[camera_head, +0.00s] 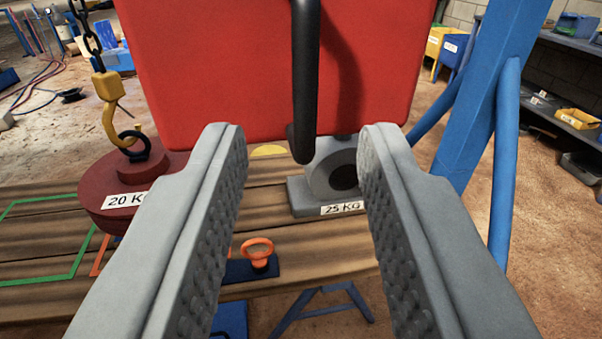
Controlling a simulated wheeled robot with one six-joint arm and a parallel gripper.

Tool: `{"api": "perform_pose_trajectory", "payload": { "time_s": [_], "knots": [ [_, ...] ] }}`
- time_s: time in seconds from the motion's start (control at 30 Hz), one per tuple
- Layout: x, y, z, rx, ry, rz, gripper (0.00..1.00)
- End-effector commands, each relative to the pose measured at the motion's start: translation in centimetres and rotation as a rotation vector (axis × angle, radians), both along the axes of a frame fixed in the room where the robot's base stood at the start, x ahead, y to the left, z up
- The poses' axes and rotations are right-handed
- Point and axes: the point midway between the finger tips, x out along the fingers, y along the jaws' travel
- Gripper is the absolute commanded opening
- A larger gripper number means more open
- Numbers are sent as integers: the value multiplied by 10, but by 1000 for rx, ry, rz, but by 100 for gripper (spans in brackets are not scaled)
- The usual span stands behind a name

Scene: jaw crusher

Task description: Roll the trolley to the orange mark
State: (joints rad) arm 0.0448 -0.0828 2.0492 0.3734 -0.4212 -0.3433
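My gripper (302,140) is open, with its two grey ribbed fingers apart and nothing shut between them. Ahead of it, a large red block (215,70) fills the top middle of the view; I cannot tell for certain whether this is the trolley. A black upright bar handle (305,75) stands in front of the red face, and its lower end appears between the fingertips, not visibly touched by either finger. A short orange strip (100,256) lies on the wooden bench at left, partly hidden by the left finger; I cannot tell if it is the orange mark.
A wooden bench (45,240) lies below with a green outline (40,281). A dark red 20 KG weight (95,192) is at a yellow hook (110,115) on a chain. A grey 25 KG block (320,170) and orange eyelet (258,252) stand nearby. A blue post (495,85) rises at right.

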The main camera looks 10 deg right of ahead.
Motion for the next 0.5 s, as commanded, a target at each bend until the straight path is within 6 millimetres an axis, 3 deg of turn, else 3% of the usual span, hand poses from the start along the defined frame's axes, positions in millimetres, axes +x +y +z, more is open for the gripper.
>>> {"api": "perform_pose_trajectory", "payload": {
  "time_s": [0.2, 0.5],
  "knots": [
    [-34, 7, 0, 1, 0, 0, 32],
    [-58, 12, 0, 0, 0, 1, 32]
  ]
}}
